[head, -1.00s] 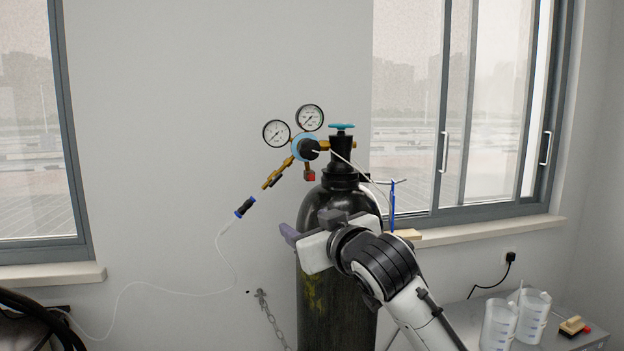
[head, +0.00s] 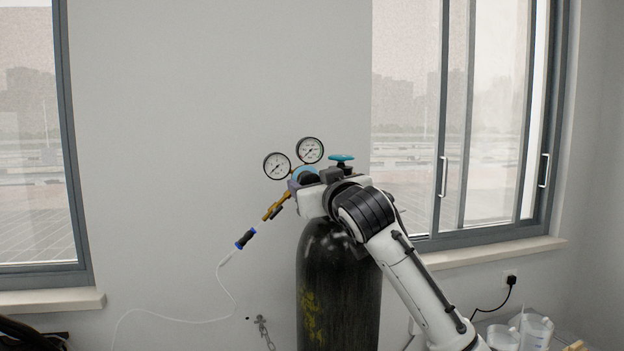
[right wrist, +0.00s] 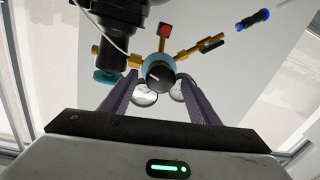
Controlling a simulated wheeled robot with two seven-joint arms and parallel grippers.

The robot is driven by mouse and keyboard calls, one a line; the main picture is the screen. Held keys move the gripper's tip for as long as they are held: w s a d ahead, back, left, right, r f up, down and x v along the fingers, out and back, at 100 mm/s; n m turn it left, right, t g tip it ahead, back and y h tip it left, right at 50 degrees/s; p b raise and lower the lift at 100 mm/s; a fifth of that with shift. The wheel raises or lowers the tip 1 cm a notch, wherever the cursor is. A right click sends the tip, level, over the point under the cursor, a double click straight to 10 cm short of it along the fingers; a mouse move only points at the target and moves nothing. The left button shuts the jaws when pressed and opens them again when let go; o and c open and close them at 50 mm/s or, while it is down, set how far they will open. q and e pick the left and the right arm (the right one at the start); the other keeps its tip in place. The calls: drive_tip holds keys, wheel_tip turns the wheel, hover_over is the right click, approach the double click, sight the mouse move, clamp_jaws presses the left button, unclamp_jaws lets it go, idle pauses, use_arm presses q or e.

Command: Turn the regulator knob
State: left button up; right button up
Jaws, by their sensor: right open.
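The regulator knob (head: 309,178) is black, set in a light-blue ring on a brass regulator. In the head view my right gripper (head: 303,186) covers part of it. In the right wrist view the knob (right wrist: 159,74) faces the camera, with a pale mark on its face. The purple-grey fingers of my right gripper (right wrist: 158,80) stand apart, one on each side of the knob's lower side. I cannot tell whether they touch it. Two round gauges (head: 277,166) (head: 310,150) rise above the regulator. My left gripper is out of view.
The black gas cylinder (head: 325,265) stands under my right forearm, with a blue valve handle (head: 341,158) close right of the gripper. A hose with a blue-ended connector (head: 245,239) hangs lower left. Beakers (head: 503,337) are at lower right. The wall to the left is clear.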

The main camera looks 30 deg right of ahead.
drive_tip(key=shift+w, duration=0.3)
drive_tip(key=c, duration=1)
drive_tip(key=shift+c, duration=0.2)
drive_tip(key=shift+a+f+n+g+h, duration=0.15)
drive_tip(key=shift+n+g+h, duration=0.15)
drive_tip(key=shift+n, duration=4.6)
drive_tip(key=shift+f+n+g+h, duration=0.15)
drive_tip(key=shift+n+h, duration=0.25)
drive_tip(key=shift+n, duration=4.5)
